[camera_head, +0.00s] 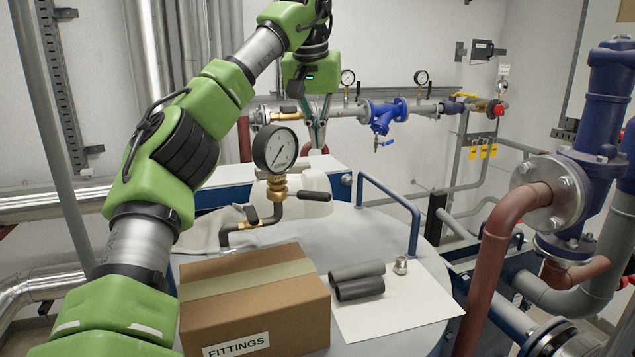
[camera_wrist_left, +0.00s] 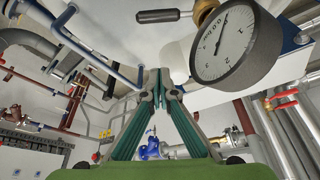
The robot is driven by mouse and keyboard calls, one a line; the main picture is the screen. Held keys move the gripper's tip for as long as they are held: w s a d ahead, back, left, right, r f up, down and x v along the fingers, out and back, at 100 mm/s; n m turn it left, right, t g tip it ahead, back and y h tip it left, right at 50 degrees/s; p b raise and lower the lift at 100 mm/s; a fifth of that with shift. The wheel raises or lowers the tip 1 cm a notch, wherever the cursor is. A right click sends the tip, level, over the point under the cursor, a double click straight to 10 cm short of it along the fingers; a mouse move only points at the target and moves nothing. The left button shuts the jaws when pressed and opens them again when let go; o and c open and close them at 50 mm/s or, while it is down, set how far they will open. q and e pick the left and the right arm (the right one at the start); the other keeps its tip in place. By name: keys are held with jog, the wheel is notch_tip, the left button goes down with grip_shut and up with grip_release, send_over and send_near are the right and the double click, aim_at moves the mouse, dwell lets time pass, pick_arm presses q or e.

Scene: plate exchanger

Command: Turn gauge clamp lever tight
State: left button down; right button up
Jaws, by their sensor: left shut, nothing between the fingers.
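The pressure gauge (camera_head: 275,150) has a white dial and stands on a brass fitting (camera_head: 277,187). A black-gripped lever (camera_head: 314,195) sticks out to the right from the fitting. In the left wrist view, the gauge (camera_wrist_left: 224,45) is large at upper right, and the lever's black grip (camera_wrist_left: 157,16) is at the top. My left gripper (camera_head: 317,146) is shut and empty, pointing down behind and to the right of the gauge. Its fingers (camera_wrist_left: 159,76) meet at the tips in the wrist view, apart from the lever. My right gripper is not in view.
A second black grip (camera_head: 251,214) sits on the bent pipe below the gauge. A FITTINGS box (camera_head: 253,309), two grey tubes (camera_head: 358,280) and a small metal fitting (camera_head: 401,265) are in front. A blue rail (camera_head: 414,229) stands right of the lever. Piping fills the right side.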

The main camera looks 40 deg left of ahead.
aim_at(309, 196)
pick_arm(q)
jog(key=x, duration=1)
jog(key=s+d, duration=0.1)
jog(key=s, duration=0.1)
jog(key=s+d, duration=0.1)
jog(key=shift+s+d, duration=0.2)
jog(key=shift+s, duration=0.2)
jog(key=shift+f, duration=0.1)
